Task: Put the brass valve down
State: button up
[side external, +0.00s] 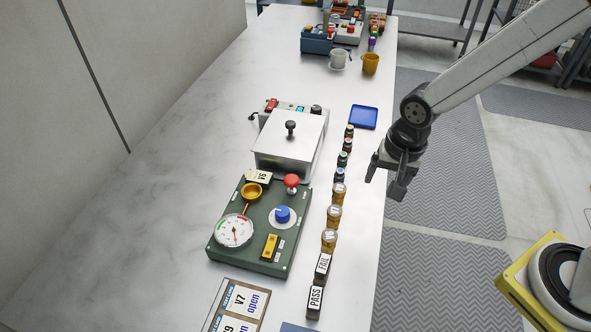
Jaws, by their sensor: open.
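A brass-coloured round piece (252,191) with a short orange handle sits on the green panel (225,256), beside a small tag (259,177). It looks like the brass valve, but it is too small to be sure. My gripper (384,186) is open, with nothing seen between its fingers. It is in the air to the right of the panel, near the table's right edge and apart from the valve.
The panel also carries a gauge (235,231), red knob (291,182), blue dial (282,215) and yellow switch (270,247). A metal box (288,145) stands behind. Several small jars (334,216) line its right. A blue tray (363,116) lies beyond. The table's left is clear.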

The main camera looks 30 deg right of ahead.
jog(key=s+d+r+n+t, duration=0.1)
jog(key=s+d+n, duration=0.3)
jog(key=d+n, duration=0.4)
jog(key=shift+d+r, duration=0.65)
jog(key=shift+d, duration=0.1)
jog(key=shift+o, duration=0.5)
jog(key=shift+s, duration=0.1)
jog(key=n+g, duration=0.2)
jog(key=n, duration=1.7)
send_over(329, 234)
notch_tip(329, 234, down, 5)
jog(key=shift+f, duration=1.5)
